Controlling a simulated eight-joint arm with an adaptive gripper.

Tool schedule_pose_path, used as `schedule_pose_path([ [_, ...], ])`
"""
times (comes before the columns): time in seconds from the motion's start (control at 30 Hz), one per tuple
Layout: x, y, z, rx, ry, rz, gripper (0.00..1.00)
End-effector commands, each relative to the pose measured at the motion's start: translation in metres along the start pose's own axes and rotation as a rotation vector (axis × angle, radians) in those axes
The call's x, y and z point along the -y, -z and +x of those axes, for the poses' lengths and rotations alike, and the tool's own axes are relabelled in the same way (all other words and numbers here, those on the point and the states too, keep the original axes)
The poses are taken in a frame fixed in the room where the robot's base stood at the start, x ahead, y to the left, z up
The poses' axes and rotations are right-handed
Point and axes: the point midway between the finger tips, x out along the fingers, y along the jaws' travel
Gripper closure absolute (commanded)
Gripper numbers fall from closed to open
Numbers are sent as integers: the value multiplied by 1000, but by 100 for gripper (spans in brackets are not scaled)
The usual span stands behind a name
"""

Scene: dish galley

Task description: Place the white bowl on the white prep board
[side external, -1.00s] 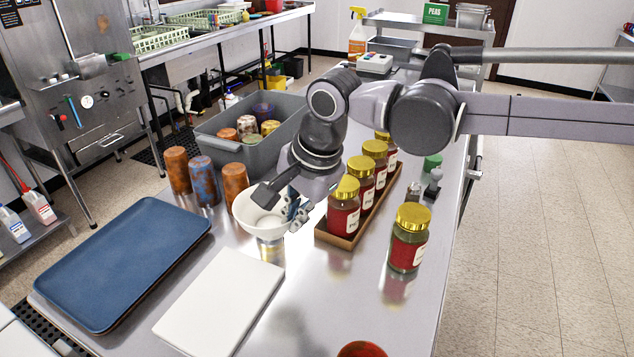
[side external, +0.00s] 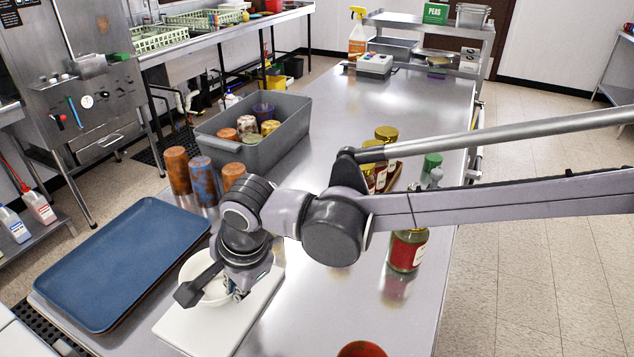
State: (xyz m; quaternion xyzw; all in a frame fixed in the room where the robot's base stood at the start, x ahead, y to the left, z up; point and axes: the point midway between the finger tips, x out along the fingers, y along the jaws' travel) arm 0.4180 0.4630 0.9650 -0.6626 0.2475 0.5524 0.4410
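The white bowl (side external: 193,268) is over the far part of the white prep board (side external: 192,328). It looks close to level, and I cannot tell whether its base touches the board or is slightly above it. My gripper (side external: 236,289) points down at the bowl's right rim and looks shut on it. The wrist and gripper hide much of the bowl's right and far side. The board lies flat on the steel table, and its near part is bare.
A blue tray (side external: 125,262) lies left of the board. Stained tumblers (side external: 203,180) and a grey tub (side external: 262,150) of cups stand behind. A red-labelled jar (side external: 407,252) stands right, partly behind my arm. A red round thing (side external: 361,349) is at the front edge.

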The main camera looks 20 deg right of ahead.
Motion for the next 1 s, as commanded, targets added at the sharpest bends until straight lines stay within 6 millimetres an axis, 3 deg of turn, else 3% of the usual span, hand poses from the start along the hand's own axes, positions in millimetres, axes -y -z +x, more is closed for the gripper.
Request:
schedule_pose_path([
  [0.13, -4, 0, 14, 0, 1, 0, 100],
  [0.5, -6, 0, 17, 0, 1, -1, 100],
  [0.6, -6, 0, 17, 0, 1, -1, 72],
  [1.0, -5, 0, 12, 0, 1, -1, 72],
])
